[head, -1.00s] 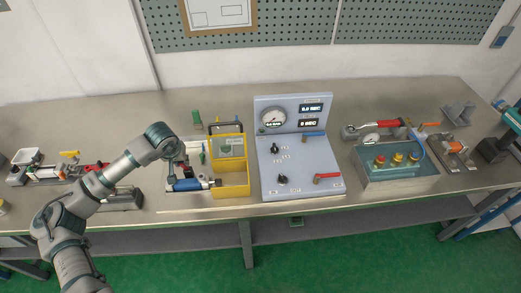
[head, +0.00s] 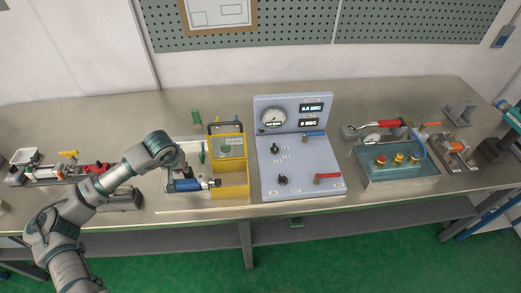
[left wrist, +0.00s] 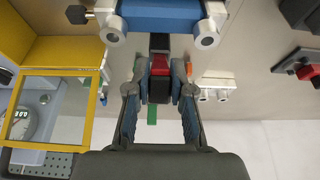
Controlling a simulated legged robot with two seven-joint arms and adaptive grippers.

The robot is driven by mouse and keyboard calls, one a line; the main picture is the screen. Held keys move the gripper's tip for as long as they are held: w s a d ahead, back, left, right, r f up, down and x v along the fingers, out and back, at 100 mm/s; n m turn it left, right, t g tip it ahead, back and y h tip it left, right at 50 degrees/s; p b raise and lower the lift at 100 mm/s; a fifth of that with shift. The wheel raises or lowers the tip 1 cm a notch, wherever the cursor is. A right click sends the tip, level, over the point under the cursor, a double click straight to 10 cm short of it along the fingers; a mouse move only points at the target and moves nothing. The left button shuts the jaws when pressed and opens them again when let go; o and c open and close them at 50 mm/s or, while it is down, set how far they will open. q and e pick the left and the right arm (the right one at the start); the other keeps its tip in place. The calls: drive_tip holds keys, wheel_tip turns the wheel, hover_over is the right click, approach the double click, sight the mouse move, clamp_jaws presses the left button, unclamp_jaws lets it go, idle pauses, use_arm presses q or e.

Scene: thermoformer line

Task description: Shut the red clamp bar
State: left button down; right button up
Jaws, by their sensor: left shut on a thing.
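My left gripper (left wrist: 160,88) is shut on a small red piece with black parts (left wrist: 160,65), which looks like the grip of the red clamp bar. The piece sits between the two fingertips in the left wrist view. In the head view my left wrist (head: 163,150) is over the left side of the yellow-framed former (head: 232,192) and hides most of the clamp. A blue bar with pale round ends (left wrist: 165,14) lies just beyond the fingertips in the wrist view; it also shows in the head view (head: 187,185). My right gripper is not in view.
A grey-blue control panel (head: 300,178) with a gauge, knobs and a red lever (head: 327,177) stands right of the former. A teal box with colored buttons (head: 397,170) is farther right. Small fixtures (head: 65,170) stand at the left. The bench front edge runs below.

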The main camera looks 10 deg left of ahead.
use_arm(q)
drive_tip(key=shift+s+f, duration=0.1)
drive_tip(key=shift+s+d+f+b, duration=0.15)
drive_tip(key=shift+s+f+b, duration=0.4)
drive_tip(key=shift+s+f, duration=0.3)
drive_tip(key=shift+s, duration=0.1)
drive_tip(key=c, duration=1.4)
unclamp_jaws()
drive_tip(key=shift+f, duration=0.2)
drive_tip(key=o, duration=0.5)
drive_tip(key=shift+s+r, duration=0.1)
drive_tip(key=shift+c, duration=0.2)
